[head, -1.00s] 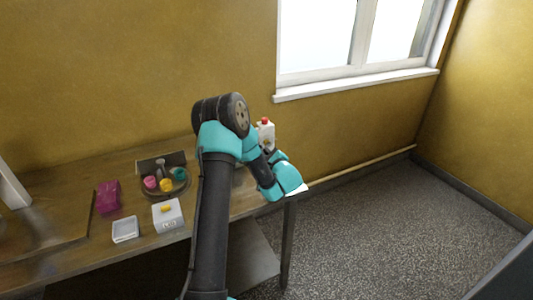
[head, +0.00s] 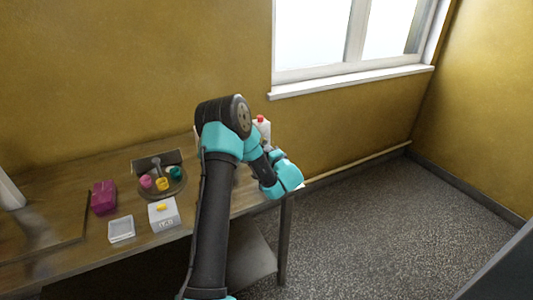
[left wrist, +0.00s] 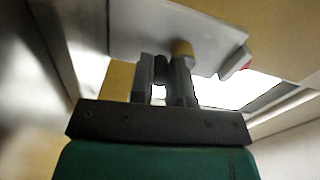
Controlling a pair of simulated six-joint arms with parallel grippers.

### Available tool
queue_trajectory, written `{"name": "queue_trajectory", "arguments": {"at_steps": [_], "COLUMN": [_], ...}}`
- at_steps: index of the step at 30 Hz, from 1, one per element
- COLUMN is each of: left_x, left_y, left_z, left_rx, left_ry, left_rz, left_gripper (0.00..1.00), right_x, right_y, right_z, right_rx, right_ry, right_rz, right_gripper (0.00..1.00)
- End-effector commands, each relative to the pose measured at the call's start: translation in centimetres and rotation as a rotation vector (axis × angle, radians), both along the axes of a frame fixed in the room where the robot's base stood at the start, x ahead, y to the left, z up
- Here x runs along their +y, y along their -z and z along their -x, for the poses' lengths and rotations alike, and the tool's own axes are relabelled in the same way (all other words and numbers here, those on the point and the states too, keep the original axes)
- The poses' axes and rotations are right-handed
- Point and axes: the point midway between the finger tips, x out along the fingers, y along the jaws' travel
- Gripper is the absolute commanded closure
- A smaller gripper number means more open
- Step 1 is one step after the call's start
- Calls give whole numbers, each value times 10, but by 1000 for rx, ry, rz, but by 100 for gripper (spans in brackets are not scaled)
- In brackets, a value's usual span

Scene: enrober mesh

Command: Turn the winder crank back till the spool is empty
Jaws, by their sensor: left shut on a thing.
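My left gripper (left wrist: 163,72) shows in the left wrist view with its two dark fingers close together. It is shut on a small dark piece between them, which I take to be the crank handle (left wrist: 163,67); it is only partly visible. A grey plate (left wrist: 140,28) with a brass-coloured round end (left wrist: 182,48) is just beyond the fingers. In the head view my left arm stands in front of the table's right end and hides the winder and fingertips. I cannot make out the spool or how much is on it. My right gripper is not in view.
A red-capped white bottle (head: 264,130) stands behind my arm. Bare floor lies right.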

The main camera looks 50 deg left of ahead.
Motion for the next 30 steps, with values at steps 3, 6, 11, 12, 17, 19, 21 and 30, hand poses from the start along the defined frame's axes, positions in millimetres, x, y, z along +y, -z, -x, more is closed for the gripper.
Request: {"name": "queue_trajectory", "arguments": {"at_steps": [3, 6, 11, 12, 17, 19, 21, 30], "left_x": [-1, -1, -1, -1, -1, -1, -1, -1], "left_y": [0, 0, 0, 0, 0, 0, 0, 0], "left_z": [-2, -3, -3, -3, -3, -3, -3, -3], "left_rx": [-54, -86, -112, -114, -116, -115, -115, -114], "left_ry": [1, 1, 1, 1, 1, 1, 1, 1], "left_rz": [17, 27, 35, 35, 36, 36, 36, 34], "left_gripper": [100, 100, 100, 100, 100, 100, 100, 58], "right_x": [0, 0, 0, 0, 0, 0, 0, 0], "right_y": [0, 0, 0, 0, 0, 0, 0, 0], "right_z": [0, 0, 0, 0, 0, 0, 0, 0], "right_rx": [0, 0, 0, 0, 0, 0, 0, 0], "right_ry": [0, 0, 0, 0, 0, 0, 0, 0], "right_rz": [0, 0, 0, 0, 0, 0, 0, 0], "right_gripper": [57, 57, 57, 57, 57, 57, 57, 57]}}
